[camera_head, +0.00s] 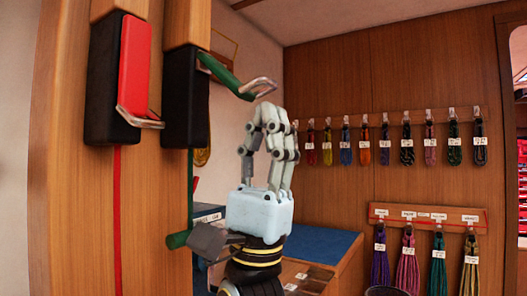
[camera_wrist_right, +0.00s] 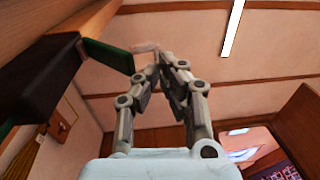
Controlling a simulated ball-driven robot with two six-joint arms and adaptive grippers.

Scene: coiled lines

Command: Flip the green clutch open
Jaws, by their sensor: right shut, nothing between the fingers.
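The green clutch has a black body (camera_head: 186,98) on a wooden post. Its green lever (camera_head: 226,76) stands out from the top of the body, sloping down to the right, with a bent metal handle (camera_head: 259,88) at its end. In the right wrist view the green lever (camera_wrist_right: 107,55) and the pale handle (camera_wrist_right: 146,47) show close to the fingertips. My right gripper (camera_head: 270,112) points up, shut and empty, just below the handle; whether it touches the handle I cannot tell. My left gripper is not in view.
Beside it, a red clutch lever (camera_head: 134,68) lies flat against its black body (camera_head: 103,80), with a red line (camera_head: 117,200) below. A green line (camera_head: 190,175) runs down the post. Several coiled lines (camera_head: 407,143) hang on the far wooden wall. A blue-topped cabinet (camera_head: 318,243) stands behind my gripper.

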